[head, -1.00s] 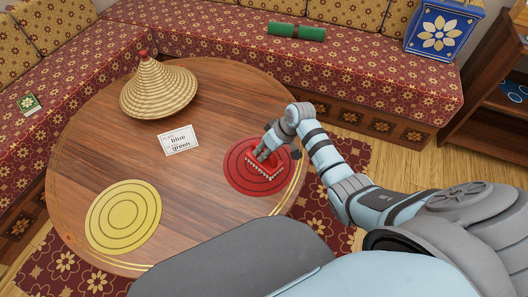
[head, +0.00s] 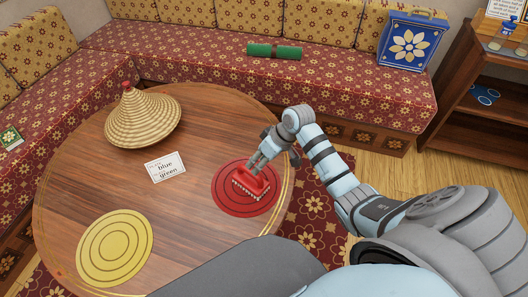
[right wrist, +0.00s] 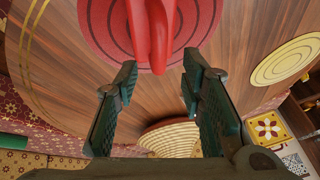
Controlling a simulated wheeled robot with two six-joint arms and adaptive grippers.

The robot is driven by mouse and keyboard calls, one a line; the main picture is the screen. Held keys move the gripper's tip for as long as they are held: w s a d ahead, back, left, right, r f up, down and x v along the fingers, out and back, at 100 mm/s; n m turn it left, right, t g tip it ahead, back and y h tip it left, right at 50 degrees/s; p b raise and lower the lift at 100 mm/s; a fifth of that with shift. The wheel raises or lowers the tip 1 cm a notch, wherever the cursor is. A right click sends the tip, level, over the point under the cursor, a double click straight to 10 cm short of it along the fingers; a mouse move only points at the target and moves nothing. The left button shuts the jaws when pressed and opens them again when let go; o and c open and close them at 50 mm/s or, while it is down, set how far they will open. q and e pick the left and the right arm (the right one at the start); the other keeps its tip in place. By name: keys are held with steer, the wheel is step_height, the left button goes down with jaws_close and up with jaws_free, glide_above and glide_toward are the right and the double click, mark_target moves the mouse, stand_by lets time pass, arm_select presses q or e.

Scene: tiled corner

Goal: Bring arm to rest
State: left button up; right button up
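A red brush-like object (head: 250,184) with a pale bristly edge rests on the round red mat (head: 237,210) on the table. My right gripper (head: 259,161) is just above it and slightly behind it in the head view. In the right wrist view, the two dark fingers of the right gripper (right wrist: 158,72) are spread apart. The red object (right wrist: 150,25) lies beyond the fingertips, with nothing held between the pads. The red mat also shows behind it (right wrist: 100,25). My left gripper is not in view.
The round wooden table (head: 110,190) also bears a woven cone lid (head: 143,118), a printed card (head: 165,167) and a yellow round mat (head: 115,248). A patterned bench (head: 220,65) runs behind, with a green roll (head: 274,51) and blue box (head: 412,42). Shelves (head: 485,105) stand at right.

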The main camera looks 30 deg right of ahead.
steer(key=v, duration=0.3)
steer(key=shift+s+d+r, duration=0.1)
steer(key=shift+r, duration=0.2)
steer(key=s+a+f+h, duration=0.25)
steer(key=s+f, duration=0.35)
steer(key=s, duration=0.6)
steer(key=s+r+m+h, duration=0.2)
steer(key=s, duration=1)
step_height(320, 180, down, 12)
steer(key=d, duration=0.1)
steer(key=s+d+f+m+g, duration=0.1)
steer(key=s+f+g, duration=0.1)
steer(key=s+f, duration=1.3)
step_height(320, 180, down, 5)
steer(key=shift+s+d+r, duration=0.2)
steer(key=shift+s, duration=0.2)
